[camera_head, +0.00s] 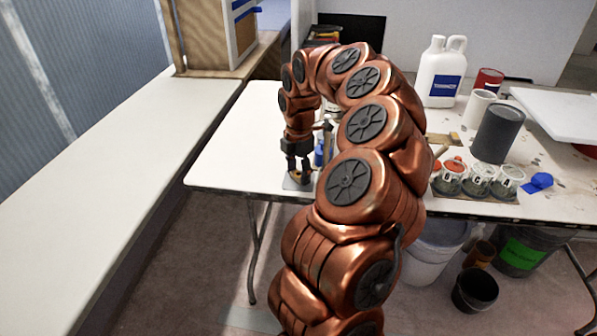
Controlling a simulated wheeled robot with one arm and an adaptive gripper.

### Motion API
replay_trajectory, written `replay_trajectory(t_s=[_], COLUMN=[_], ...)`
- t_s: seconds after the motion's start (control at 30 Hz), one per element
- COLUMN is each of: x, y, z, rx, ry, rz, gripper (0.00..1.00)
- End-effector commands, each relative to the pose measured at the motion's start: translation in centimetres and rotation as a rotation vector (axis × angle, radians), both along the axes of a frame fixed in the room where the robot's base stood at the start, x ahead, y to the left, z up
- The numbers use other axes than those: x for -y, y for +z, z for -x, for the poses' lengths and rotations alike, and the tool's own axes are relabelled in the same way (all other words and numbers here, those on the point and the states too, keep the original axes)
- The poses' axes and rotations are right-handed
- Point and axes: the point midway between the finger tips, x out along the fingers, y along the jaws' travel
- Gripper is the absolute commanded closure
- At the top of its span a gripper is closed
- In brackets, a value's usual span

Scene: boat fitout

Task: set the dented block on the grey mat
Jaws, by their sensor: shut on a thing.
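My gripper (299,179) points down over the left part of the white table. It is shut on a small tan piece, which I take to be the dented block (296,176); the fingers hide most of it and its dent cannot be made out. The grey mat (290,186) shows as a small grey patch right under the fingertips, near the table's front edge. I cannot tell whether the block touches the mat or is just above it.
A blue item (319,152) stands just right of my gripper, partly behind my arm. A white jug (440,72), a dark grey can (499,132) and several small jars (480,180) stand on the right. The table's left part (235,160) is clear.

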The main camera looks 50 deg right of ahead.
Motion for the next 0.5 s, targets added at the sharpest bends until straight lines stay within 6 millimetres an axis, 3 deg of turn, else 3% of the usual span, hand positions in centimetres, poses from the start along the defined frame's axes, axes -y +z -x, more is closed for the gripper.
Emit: replay_trajectory(t_s=[0.27,0.3,0.5], x=[0.04,0.04,0.04], y=[-0.23,-0.27,-0.21], z=[0.04,0.03,0.03], rx=[-0.001,0.0,0.0], ry=[-0.001,-0.001,-0.001], rz=[0.0,0.0,0.0], gripper=[0.65,0.46,0.25])
